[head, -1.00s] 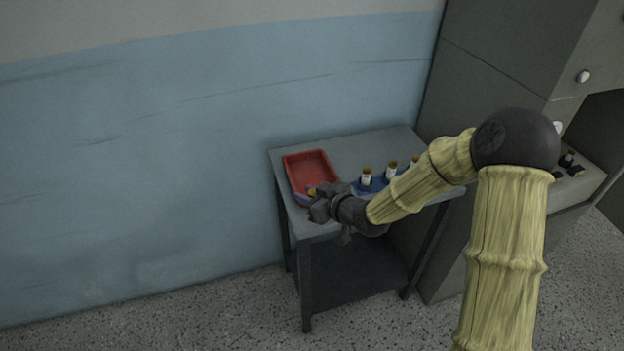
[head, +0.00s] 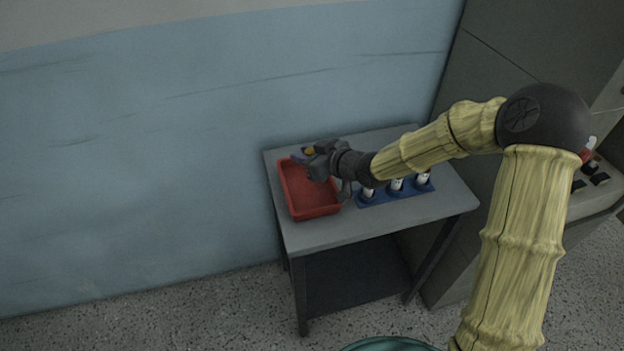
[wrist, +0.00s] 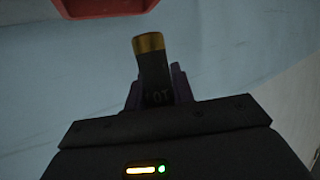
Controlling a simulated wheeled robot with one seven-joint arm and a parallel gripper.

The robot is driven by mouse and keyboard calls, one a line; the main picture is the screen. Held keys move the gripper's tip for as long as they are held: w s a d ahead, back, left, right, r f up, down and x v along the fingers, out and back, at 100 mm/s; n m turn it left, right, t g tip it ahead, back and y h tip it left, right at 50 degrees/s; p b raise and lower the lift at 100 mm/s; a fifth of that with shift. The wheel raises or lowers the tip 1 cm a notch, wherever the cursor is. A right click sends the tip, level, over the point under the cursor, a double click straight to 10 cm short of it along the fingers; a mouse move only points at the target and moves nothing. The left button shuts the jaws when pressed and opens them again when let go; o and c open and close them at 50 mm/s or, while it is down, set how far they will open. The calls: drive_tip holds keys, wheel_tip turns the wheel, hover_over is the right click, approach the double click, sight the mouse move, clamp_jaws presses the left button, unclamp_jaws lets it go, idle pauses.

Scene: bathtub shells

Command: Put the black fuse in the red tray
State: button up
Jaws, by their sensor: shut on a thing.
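My gripper (head: 304,157) is above the far part of the red tray (head: 312,197) in the head view. It is shut on the black fuse (wrist: 153,75), which has a gold cap and pale lettering in the wrist view.
A blue rack (head: 409,194) with several white fuses stands on the grey table (head: 340,233), right of the tray. My arm passes over the rack. A grey cabinet (head: 530,60) stands at the right, with small black items (head: 599,179) on its ledge. The wall is behind the table.

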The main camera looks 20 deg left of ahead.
hover_over(306, 193)
wheel_tip(306, 193, down, 6)
drive_tip(key=shift+f, duration=0.1)
drive_tip(key=shift+s+a, duration=0.1)
drive_tip(key=shift+s, duration=0.1)
drive_tip(key=shift+w+f, duration=0.2)
drive_tip(key=shift+f, duration=1.65)
drive_tip(key=shift+b, duration=0.3)
drive_tip(key=shift+s, duration=0.1)
drive_tip(key=o, duration=1)
drive_tip(key=shift+f, duration=0.1)
